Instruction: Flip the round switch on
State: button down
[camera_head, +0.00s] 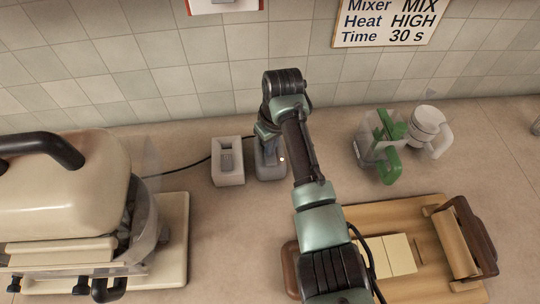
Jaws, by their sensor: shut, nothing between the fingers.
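A grey switch box (270,170) stands on the counter near the back wall, left of the picture's middle. A small bright spot shows at its right edge. My gripper (267,150) points down over this box and hides most of its top. Its fingers look shut and empty, but I cannot tell whether they touch the box. The round switch itself is hidden or too small to make out. A pale box with an upright slotted grey piece (228,160) stands just left of it.
A cream mixer (70,190) fills the left side, with a dark cable running to the switches. A green-handled clear jug (383,155) and a white lidded jug (429,130) stand at right. A wooden board (410,285) with pale blocks lies at front right.

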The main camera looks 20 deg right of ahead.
jog(key=shift+s, duration=0.1)
notch_tip(320, 180, up, 7)
jog(key=p, duration=0.7)
dwell(0.5)
